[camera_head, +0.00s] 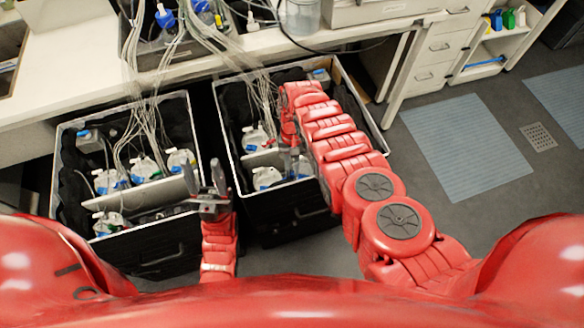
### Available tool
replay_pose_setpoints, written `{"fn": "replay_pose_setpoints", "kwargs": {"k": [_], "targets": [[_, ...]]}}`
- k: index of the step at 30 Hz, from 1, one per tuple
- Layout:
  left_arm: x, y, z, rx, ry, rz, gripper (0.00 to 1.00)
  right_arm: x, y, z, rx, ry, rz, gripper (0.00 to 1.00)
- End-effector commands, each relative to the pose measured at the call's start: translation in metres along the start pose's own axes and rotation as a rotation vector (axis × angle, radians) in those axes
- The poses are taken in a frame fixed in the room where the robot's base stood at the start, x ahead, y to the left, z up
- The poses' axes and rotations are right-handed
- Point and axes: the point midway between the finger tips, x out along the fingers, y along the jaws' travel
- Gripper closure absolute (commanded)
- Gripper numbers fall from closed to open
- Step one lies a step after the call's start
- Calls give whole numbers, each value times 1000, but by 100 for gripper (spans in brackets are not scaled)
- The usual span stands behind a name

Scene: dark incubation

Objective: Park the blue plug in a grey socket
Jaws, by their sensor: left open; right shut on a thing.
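My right arm reaches into the right black case (222,118). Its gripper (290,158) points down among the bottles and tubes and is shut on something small. I cannot make out what it holds, and the arm hides part of the case. My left gripper (205,176) is open and empty, with its fingers up, near the right front corner of the left black case (56,165). I cannot pick out the blue plug or a grey socket for certain. Small blue-and-grey parts show at the left case's back left (86,134) and the right case's back right (320,75).
Bundles of clear tubes (145,110) run from the bench (75,55) into both. A drawer cabinet (432,48) stands at the right. The floor (420,150) right of my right arm is clear.

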Motion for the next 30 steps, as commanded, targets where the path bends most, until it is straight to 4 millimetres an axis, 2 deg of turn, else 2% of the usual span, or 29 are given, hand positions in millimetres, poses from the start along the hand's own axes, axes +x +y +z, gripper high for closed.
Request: {"fn": "replay_pose_setpoints", "kwargs": {"k": [21,22,24,27,30], "targets": [[-11,0,2,0,0,0,50,11,0,-4,0,0,0,100],[-10,0,2,0,0,0,50,10,0,-4,0,0,0,78],[-10,0,2,0,0,0,50,10,0,-4,0,0,0,65],[-10,0,2,0,0,0,50,10,0,-4,0,0,0,48],[-10,0,2,0,0,0,50,10,0,-4,0,0,0,48]]}}
